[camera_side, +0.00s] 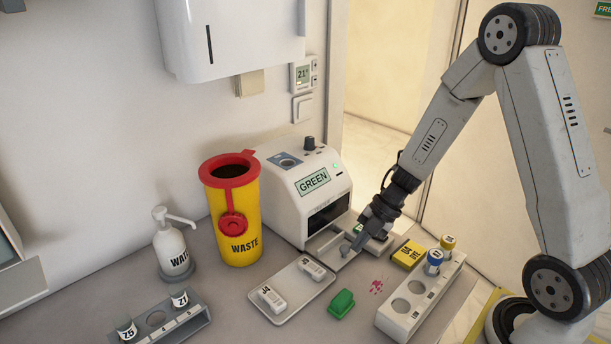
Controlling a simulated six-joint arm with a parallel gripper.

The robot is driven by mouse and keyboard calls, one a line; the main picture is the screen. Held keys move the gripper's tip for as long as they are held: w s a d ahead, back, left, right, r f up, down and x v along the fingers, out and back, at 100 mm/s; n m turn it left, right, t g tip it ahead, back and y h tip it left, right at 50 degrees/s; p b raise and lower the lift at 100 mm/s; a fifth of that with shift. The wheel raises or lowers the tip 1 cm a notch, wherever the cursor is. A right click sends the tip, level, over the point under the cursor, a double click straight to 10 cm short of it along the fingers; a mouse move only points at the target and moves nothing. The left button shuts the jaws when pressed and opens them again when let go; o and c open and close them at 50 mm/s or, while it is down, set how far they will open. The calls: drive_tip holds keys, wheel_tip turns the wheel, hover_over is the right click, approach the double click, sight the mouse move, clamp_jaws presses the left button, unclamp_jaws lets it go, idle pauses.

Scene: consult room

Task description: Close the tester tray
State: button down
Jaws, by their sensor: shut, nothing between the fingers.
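The tester (312,185) is a white box with a label reading GREEN, a knob on top and a small green light. Its dark front slot (328,213) shows, and its pale tray (325,240) sticks out at the front, open. My gripper (347,250) is shut and empty, pointing down at the front part of the tray. Whether it touches the tray I cannot tell. The gripper hides part of the tray, and a small green patch shows behind the fingers.
A flat tray (298,310) with two white cassettes lies in front of the tester. A green block (341,303), a red spatter (377,287), a yellow box (408,254) and a vial rack (402,321) are nearby. A yellow waste bin (236,222) stands left of the tester.

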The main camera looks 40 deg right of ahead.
sight(331, 250)
drive_tip(key=w, duration=0.3)
drive_tip(key=shift+w, duration=0.55)
drive_tip(key=shift+w+r, duration=0.1)
drive_tip(key=shift+r, duration=0.05)
drive_tip(key=v, duration=1)
drive_tip(key=shift+s, duration=0.25)
